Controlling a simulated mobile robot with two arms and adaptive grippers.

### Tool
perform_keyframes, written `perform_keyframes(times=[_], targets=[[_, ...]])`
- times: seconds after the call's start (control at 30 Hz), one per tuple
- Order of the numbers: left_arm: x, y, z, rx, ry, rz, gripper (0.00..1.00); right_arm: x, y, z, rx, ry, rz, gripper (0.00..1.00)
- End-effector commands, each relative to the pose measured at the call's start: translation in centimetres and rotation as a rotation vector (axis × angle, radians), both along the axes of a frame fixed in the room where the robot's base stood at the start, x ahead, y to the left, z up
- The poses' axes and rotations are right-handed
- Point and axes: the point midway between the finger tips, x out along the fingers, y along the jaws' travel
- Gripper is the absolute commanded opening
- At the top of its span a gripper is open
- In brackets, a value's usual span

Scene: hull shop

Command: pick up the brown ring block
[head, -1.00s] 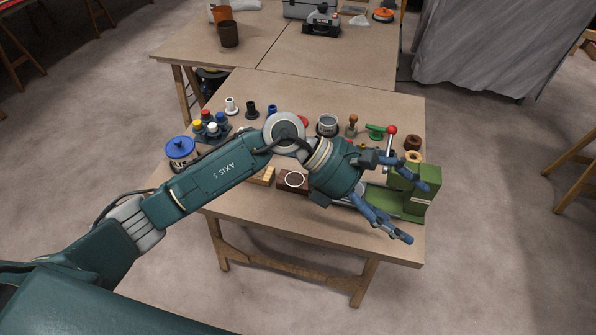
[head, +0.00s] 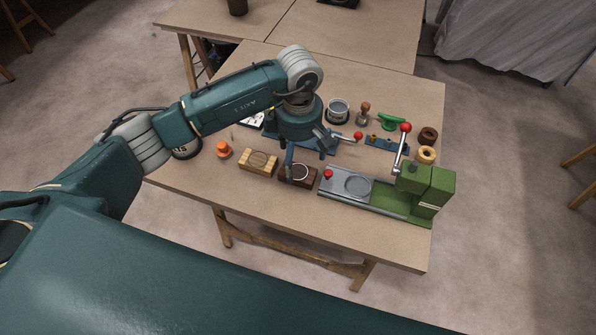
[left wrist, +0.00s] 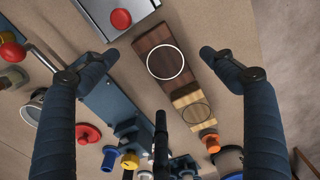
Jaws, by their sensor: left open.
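The brown ring block (head: 298,174), a dark brown wooden block with a pale ring on top, lies on the table left of the green and grey machine. It also shows at the top middle of the left wrist view (left wrist: 146,43). My left gripper (head: 307,160) is open and empty, pointing down above the block and partly covering it in the head view. In the left wrist view the block lies between the spread fingers of my left gripper (left wrist: 159,56). I cannot tell the height left. My right gripper is in neither current view.
A light striped wooden block (head: 258,161) lies close to the brown block's left. The machine (head: 430,185) with its red-knobbed lever stands to the right. A blue rack (head: 387,143) is behind. An orange piece (head: 223,150) stands further left. The table's front strip is clear.

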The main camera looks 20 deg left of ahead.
Motion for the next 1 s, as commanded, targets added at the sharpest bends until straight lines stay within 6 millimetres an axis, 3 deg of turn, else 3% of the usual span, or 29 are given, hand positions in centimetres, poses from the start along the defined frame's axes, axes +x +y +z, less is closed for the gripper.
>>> perform_keyframes(times=[0.23,0.57,0.83,1.0], targets=[[0.1,-0.2,-3.5,-0.001,0.006,0.001,0.84,3.0,-0.2,2.1,0.001,-0.045,0.002,0.4],[0.2,-0.2,-4.7,-0.001,0.001,0.001,0.84,2.3,-0.4,2.0,-0.003,-0.033,0.0,0.4],[0.2,-0.2,-4.7,-0.001,0.001,0.0,0.35,1.5,-0.5,2.0,-0.005,-0.021,0.0,0.4],[0.2,-0.2,-4.7,-0.001,0.001,0.001,0.33,1.6,-0.5,2.0,-0.004,-0.022,-0.001,0.4]])
